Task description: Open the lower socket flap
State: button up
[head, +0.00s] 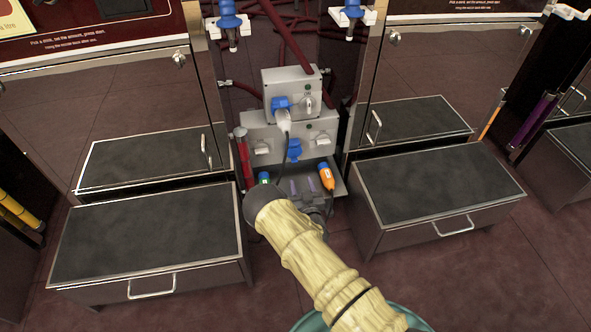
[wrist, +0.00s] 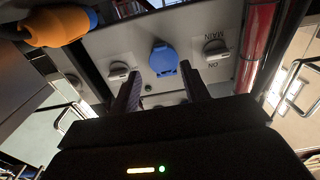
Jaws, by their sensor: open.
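The lower socket with its blue flap (head: 294,150) is on the front of the lower grey box (head: 322,142). In the wrist view the blue flap (wrist: 163,60) is seen from close by, and it appears shut over the socket. My gripper (wrist: 160,72) is open and empty. Its two dark fingers point at the lower socket, one on each side of the flap in the picture; contact cannot be made out. In the head view my arm hides most of the gripper, which is in front of and below the lower box.
Grey rotary switches (wrist: 215,48) flank the lower socket. An orange connector (head: 326,175) and a green-and-blue one (head: 264,178) lie on a shelf below. A red cylinder (head: 243,158) stands at left.

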aim_at(295, 162)
jog(key=b+x, duration=0.4)
jog(key=x, duration=0.5)
jog(key=shift+w, duration=0.2)
jog(key=shift+c, duration=0.4)
grip_shut()
